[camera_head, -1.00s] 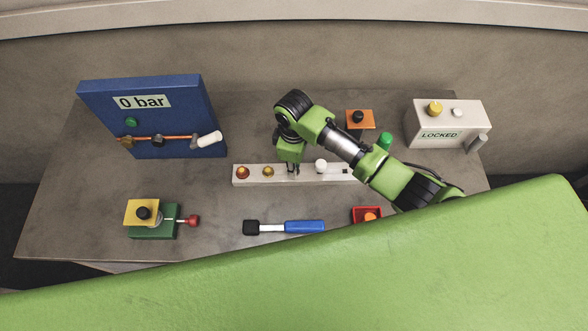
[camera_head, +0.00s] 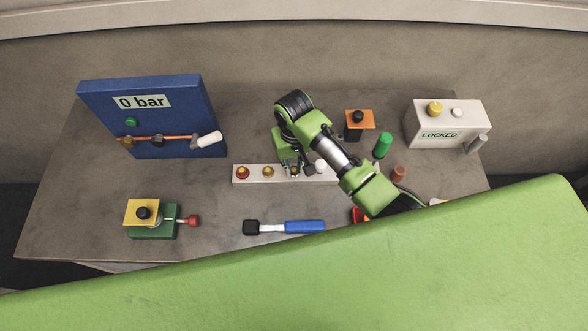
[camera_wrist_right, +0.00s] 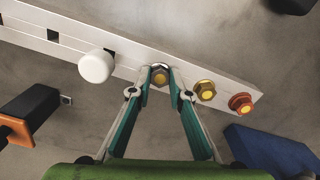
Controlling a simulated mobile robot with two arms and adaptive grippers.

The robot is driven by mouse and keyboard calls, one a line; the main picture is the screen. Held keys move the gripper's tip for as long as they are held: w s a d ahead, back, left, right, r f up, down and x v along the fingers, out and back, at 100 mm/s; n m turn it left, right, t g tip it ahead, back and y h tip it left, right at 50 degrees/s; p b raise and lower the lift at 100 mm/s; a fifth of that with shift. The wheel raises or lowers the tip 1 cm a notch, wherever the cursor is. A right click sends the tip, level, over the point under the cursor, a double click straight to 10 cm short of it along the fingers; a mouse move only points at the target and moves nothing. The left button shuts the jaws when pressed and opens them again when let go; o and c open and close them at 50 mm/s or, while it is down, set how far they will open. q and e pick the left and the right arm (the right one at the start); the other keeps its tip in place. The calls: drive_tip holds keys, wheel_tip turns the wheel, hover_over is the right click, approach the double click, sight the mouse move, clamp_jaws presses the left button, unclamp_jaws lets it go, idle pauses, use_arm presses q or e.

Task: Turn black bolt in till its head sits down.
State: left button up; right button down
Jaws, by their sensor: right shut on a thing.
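The black bolt (camera_head: 294,171) is in the pale bar (camera_head: 268,181), between a yellow bolt (camera_head: 268,171) and a white-capped one (camera_head: 320,166). In the right wrist view it is a dark grey hex head (camera_wrist_right: 159,77) with a tan centre. My right gripper (camera_head: 297,169) comes down over it. In the wrist view its two teal fingertips (camera_wrist_right: 160,73) are closed on the head from both sides. The fingers partly hide the head, and I cannot tell whether a gap is left under it. My left gripper is not in view.
A red-orange bolt (camera_head: 242,172) ends the bar. A blue panel (camera_head: 180,105) stands back left, a white LOCKED box (camera_head: 440,118) back right. A green cylinder (camera_head: 382,146) and an orange block (camera_head: 360,117) stand behind my arm. A blue-handled tool (camera_head: 304,227) lies in front.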

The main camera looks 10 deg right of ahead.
drive_tip(key=m, duration=0.5)
drive_tip(key=shift+s+f+m, duration=0.1)
drive_tip(key=shift+m, duration=0.2)
drive_tip(key=m, duration=0.5)
drive_tip(key=c, duration=1.8)
unclamp_jaws()
